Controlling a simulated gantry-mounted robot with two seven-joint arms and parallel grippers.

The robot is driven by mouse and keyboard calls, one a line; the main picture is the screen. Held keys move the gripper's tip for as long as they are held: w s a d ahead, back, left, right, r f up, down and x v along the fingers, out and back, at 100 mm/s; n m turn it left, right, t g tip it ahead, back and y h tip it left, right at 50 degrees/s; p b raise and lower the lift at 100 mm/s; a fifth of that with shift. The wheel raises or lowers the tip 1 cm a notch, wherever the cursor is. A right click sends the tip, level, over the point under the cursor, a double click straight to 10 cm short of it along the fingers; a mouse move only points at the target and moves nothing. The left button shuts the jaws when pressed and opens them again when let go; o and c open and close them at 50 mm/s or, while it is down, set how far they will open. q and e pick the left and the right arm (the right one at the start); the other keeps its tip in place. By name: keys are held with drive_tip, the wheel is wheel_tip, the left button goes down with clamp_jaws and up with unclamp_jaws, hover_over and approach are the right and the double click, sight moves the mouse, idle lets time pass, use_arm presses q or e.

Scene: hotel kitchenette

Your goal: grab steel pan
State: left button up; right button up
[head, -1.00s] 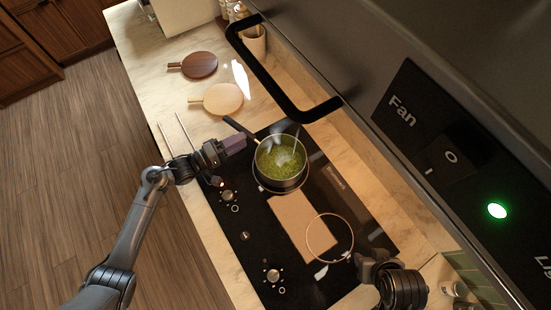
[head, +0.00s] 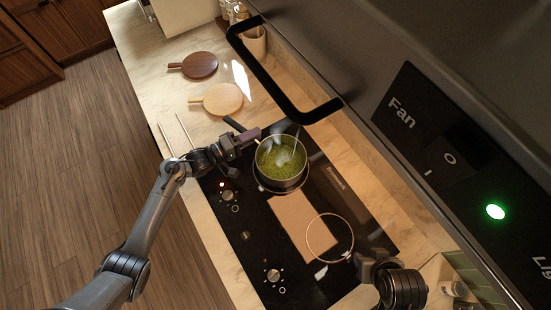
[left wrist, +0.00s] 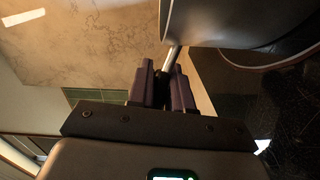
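The steel pan (head: 281,183) stands on the black cooktop with green food in it. Its dark handle (head: 233,124) points up-left. My left gripper (head: 252,135) is at the handle, close to the pan's rim, and covers part of the handle. In the left wrist view the pan's side (left wrist: 235,22) is at the upper right. Its handle runs down between the two purple fingers (left wrist: 163,85), which stand apart with the handle in the gap. I see no clear grip on it. My right gripper (head: 372,268) is at the lower right, and its fingers are not clear.
The black cooktop (head: 250,262) has knobs along its left side. A brown board (head: 199,65) and a pale board (head: 222,98) lie on the counter beyond.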

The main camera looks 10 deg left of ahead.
use_arm(q)
clamp_jaws()
idle(1.0)
drive_tip(key=shift+r, duration=0.2)
